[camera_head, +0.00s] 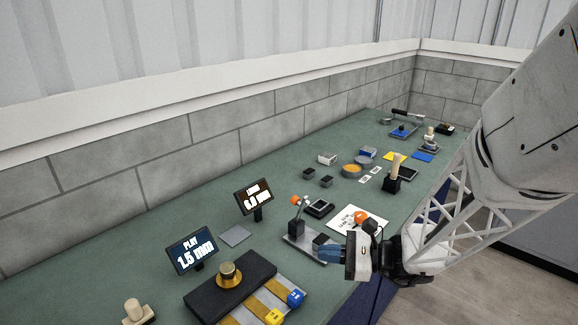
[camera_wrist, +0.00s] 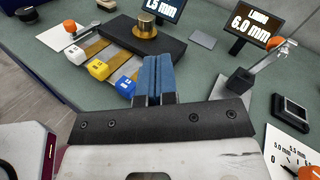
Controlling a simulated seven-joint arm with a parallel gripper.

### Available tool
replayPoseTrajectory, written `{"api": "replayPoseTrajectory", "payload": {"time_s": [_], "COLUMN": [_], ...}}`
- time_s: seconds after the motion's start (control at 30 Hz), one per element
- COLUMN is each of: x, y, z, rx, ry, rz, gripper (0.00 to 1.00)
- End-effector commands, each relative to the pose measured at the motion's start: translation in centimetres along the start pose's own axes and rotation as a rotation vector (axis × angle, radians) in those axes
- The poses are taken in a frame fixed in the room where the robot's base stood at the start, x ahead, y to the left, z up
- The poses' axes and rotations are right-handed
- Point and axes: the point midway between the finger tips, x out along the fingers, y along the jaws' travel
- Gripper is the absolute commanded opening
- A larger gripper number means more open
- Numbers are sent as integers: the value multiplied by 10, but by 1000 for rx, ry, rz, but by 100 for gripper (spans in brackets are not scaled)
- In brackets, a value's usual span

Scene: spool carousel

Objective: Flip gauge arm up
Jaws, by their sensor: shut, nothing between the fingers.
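The gauge stands mid-bench: a black block (camera_head: 296,228) on a grey base plate (camera_head: 297,243), with a thin metal arm and an orange ball (camera_head: 295,200) above it. In the wrist view the black block (camera_wrist: 240,80) is right of my fingers, and its metal arm (camera_wrist: 268,59) slopes up to the right towards an orange ball (camera_wrist: 275,42). My gripper (camera_head: 322,253) has blue fingers, shut and empty, low by the near right end of the base plate in the head view. The fingers also show in the wrist view (camera_wrist: 152,72). I cannot tell whether they touch the plate.
A display reading 6.0 mm (camera_head: 254,196) and one reading 1.5 mm (camera_head: 191,251) stand behind. A black slab (camera_head: 215,295) with a brass knob (camera_head: 228,272) and coloured tabs lies front left. A printed white sheet (camera_head: 345,218) with an orange knob (camera_head: 361,216) is close beyond my gripper.

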Motion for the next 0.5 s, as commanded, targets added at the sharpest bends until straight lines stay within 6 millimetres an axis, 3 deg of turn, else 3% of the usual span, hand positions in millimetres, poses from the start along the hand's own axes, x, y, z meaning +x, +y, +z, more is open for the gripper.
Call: {"api": "replayPoseTrajectory", "payload": {"time_s": [0.23, 0.5], "x": [-28, -60], "y": [-45, -70], "z": [-44, -78], "rx": [158, 237], "ry": [-147, -243], "rz": [-314, -548], "gripper": [0, 0]}}
